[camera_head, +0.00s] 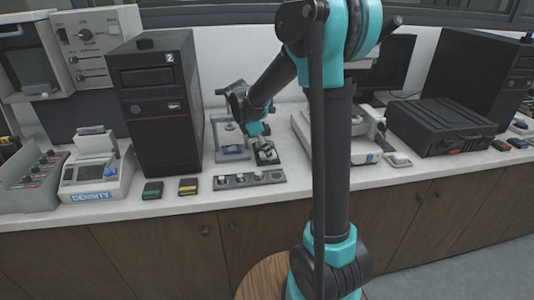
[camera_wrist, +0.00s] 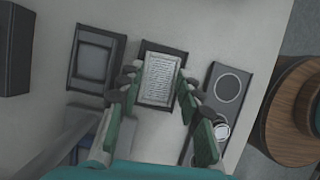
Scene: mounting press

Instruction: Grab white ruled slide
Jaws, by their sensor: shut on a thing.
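The white ruled slide (camera_wrist: 159,78) shows in the wrist view as a pale rectangle with fine ruled lines. It is in or just above a dark rectangular holder (camera_wrist: 177,50) on the bench; I cannot tell if it is lifted clear. My gripper (camera_wrist: 156,88) has its dark-tipped green fingers on the left and right sides of the slide and is shut on it. In the head view my gripper (camera_head: 262,143) is low over the counter beside the black tower, and the slide is too small to make out there.
A grey strip with round wells (camera_head: 250,179) lies at the counter's front, also in the wrist view (camera_wrist: 229,87). A dark-framed square tray (camera_wrist: 94,60) is left of the holder. The black tower (camera_head: 156,105) stands left of my gripper. White equipment (camera_head: 369,135) is right.

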